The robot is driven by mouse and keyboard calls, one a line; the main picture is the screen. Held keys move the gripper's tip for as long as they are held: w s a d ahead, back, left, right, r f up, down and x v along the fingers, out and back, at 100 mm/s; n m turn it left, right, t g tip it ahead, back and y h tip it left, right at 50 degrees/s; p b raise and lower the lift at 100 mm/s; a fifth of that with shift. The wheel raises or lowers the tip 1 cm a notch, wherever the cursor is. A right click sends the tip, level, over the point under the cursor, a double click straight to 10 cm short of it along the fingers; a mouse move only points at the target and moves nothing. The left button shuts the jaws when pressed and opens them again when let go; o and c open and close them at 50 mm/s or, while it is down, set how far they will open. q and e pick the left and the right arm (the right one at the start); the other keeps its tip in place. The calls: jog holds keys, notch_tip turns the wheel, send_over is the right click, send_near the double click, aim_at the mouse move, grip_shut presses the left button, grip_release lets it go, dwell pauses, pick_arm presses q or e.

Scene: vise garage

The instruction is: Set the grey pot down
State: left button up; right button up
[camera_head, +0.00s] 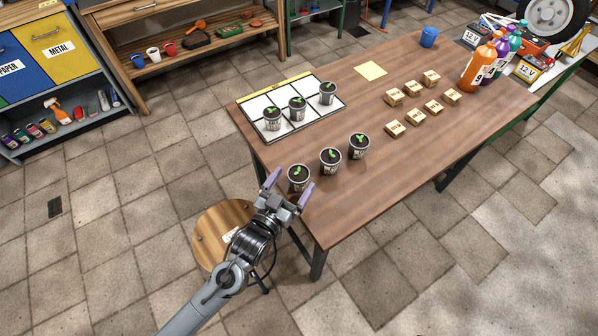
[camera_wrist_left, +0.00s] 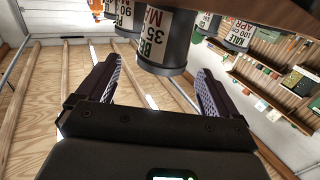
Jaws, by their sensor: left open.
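A grey pot (camera_head: 299,177) with dark soil, a green seedling and a white label stands upright at the table's near left edge. My left gripper (camera_head: 292,184) is open, with one finger on each side of this pot. In the left wrist view, the labelled pot (camera_wrist_left: 165,45) appears upside down at the open fingertips, with no clear contact. Two similar pots stand to its right, a middle one (camera_head: 330,160) and a far one (camera_head: 358,146). Three more, including one pot (camera_head: 297,108), stand in a row on the white gridded tray (camera_head: 257,104). My right gripper is out of view.
Several small wooden blocks (camera_head: 394,129), a yellow note (camera_head: 370,71), a blue cup (camera_head: 429,37) and colored bottles (camera_head: 478,66) are on the table (camera_head: 420,165). A round wooden stool (camera_head: 213,235) stands below my left arm. The tray's back row looks empty.

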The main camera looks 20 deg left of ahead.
pick_arm(q)
jog(key=s+a+f+g, duration=0.1)
jog(key=s+f+g, duration=0.1)
jog(key=s, duration=0.3)
jog(key=s+f+g, duration=0.3)
jog(key=s+g, duration=0.1)
jog(key=s, duration=0.2)
jog(key=shift+s+a+f+g+y, duration=0.2)
jog(key=shift+a+f+g+y, duration=0.1)
jog(key=shift+a+f+y, duration=0.1)
jog(key=s+a+g, duration=0.1)
jog(key=s+g, duration=0.1)
jog(key=s, duration=0.2)
jog(key=s+a+f+g, duration=0.1)
jog(key=s+g, duration=0.2)
jog(key=s, duration=0.2)
jog(key=s+f+g+y, duration=0.1)
jog(key=s+g, duration=0.1)
jog(key=s, duration=0.2)
jog(key=shift+s+a+m+g, duration=0.2)
jog(key=shift+a+m+g, duration=0.1)
jog(key=shift+a, duration=0.1)
jog(key=shift+a, duration=0.1)
